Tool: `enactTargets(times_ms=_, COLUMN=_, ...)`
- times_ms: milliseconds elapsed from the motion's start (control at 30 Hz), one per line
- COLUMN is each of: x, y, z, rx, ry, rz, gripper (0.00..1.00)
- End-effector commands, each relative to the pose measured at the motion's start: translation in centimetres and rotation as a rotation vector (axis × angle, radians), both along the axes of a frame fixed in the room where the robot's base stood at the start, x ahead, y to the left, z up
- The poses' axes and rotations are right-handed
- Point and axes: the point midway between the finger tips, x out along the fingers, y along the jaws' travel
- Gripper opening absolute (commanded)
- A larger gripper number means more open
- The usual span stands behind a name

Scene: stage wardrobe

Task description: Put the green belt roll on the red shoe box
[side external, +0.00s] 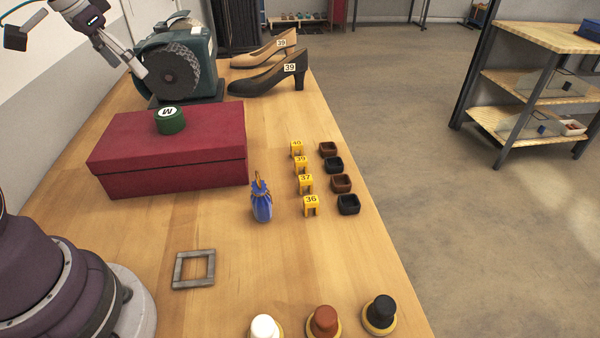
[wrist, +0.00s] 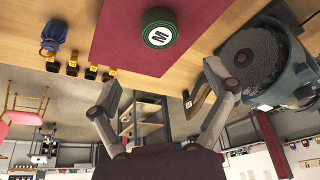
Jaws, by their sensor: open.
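The green belt roll (side external: 170,120), marked with a white disc and an M, rests flat on top of the red shoe box (side external: 170,180), towards its back edge. In the wrist view the green belt roll (wrist: 158,28) sits on the red lid (wrist: 115,45), with nothing gripping it. My gripper (side external: 126,64) is raised at the upper left, above and behind the box and apart from the roll. In the wrist view its two fingers (wrist: 158,92) are spread with nothing between them.
A teal machine with a dark wheel (side external: 175,70) stands close behind the box, near my gripper. Heeled shoes (side external: 270,80) stand beside it. A blue pouch (side external: 261,202), yellow number tags (side external: 305,183), small dark trays and a grey square frame (side external: 194,269) occupy the table. Bare wood lies around the frame.

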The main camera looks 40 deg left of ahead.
Motion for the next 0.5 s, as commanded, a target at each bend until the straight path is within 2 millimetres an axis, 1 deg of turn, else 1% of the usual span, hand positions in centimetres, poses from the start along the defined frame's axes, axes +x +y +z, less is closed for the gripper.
enactTargets(times_ms=67, x=0.0, y=-1.1, z=0.7, rx=0.004, ry=-0.001, rz=-0.006, gripper=0.83)
enactTargets(times_ms=100, x=0.1, y=-2.4, z=1.1, rx=0.006, ry=-0.003, rz=-0.008, gripper=0.83)
enactTargets(times_ms=167, x=0.1, y=-5.5, z=1.8, rx=0.01, ry=-0.01, rz=-0.015, gripper=0.83)
enactTargets(times_ms=200, x=-0.3, y=-7.9, z=2.1, rx=0.011, ry=-0.017, rz=-0.019, gripper=0.83)
enactTargets(times_ms=233, x=-0.8, y=-9.6, z=2.2, rx=0.013, ry=-0.022, rz=-0.021, gripper=0.83)
enactTargets(times_ms=300, x=-2.4, y=-13.2, z=2.2, rx=0.014, ry=-0.04, rz=-0.018, gripper=0.83)
enactTargets(times_ms=400, x=-5.4, y=-16.5, z=1.3, rx=0.01, ry=-0.068, rz=-0.014, gripper=0.83)
enactTargets(times_ms=500, x=-7.6, y=-17.9, z=0.2, rx=0.005, ry=-0.088, rz=-0.009, gripper=0.83)
